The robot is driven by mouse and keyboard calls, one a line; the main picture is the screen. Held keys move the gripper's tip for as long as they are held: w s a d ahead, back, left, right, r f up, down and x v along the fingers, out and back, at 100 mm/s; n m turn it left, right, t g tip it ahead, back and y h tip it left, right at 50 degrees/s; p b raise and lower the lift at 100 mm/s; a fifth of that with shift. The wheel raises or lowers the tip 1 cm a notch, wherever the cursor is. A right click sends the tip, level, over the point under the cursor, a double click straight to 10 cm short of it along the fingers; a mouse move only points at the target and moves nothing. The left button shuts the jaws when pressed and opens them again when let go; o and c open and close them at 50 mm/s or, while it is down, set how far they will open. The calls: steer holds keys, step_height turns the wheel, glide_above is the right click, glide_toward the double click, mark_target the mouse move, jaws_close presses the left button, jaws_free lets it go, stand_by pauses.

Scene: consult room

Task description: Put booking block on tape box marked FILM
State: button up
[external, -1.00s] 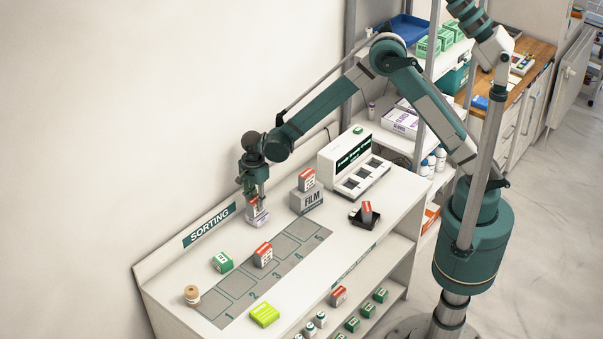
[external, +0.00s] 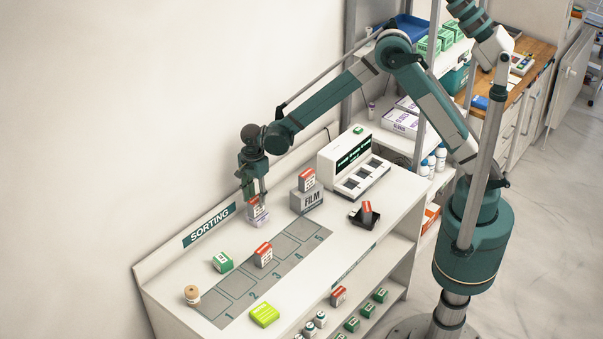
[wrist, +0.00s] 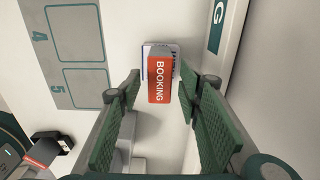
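The booking block (wrist: 159,80) has a red face lettered BOOKING in the wrist view. It stands against a white box with blue print (wrist: 160,48), near the wall; whether it rests on that box is hard to tell. My gripper (external: 254,197) is above it, fingers open, with a gap on each side of the block in the wrist view. In the external view the fingers partly hide the block. The grey tape box marked FILM (external: 308,202) stands to the right, with a red-and-white block (external: 307,180) on top.
A white device with a display (external: 352,160) stands right of the FILM box. A small black tray (external: 358,222) holds a red-topped block. On the numbered strip stands another red-and-white block (external: 263,255). A green box (external: 222,262), a wooden-topped jar (external: 192,295) and a lime box (external: 264,314) stand nearby.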

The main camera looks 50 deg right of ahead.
step_height(320, 180, up, 9)
stand_by(0.5)
stand_by(0.5)
steer(key=shift+r, duration=0.1)
steer(key=s+d+r+n+t, duration=0.1)
steer(key=s+d+r+n, duration=0.25)
steer(key=d+r, duration=0.35)
steer(key=s+d+r+n+t+y, duration=0.1)
steer(key=s+d+r+n, duration=0.1)
steer(key=s+d+r, duration=0.6)
steer(key=s+d+r+n+t, duration=0.1)
steer(key=d+r+n, duration=0.25)
steer(key=d, duration=0.65)
steer(key=s+d+n+t+h, duration=0.1)
steer(key=s+d+n+t, duration=0.3)
steer(key=s+d+n, duration=0.5)
steer(key=s+d, duration=0.9)
steer(key=s, duration=0.3)
steer(key=shift+s, duration=0.4)
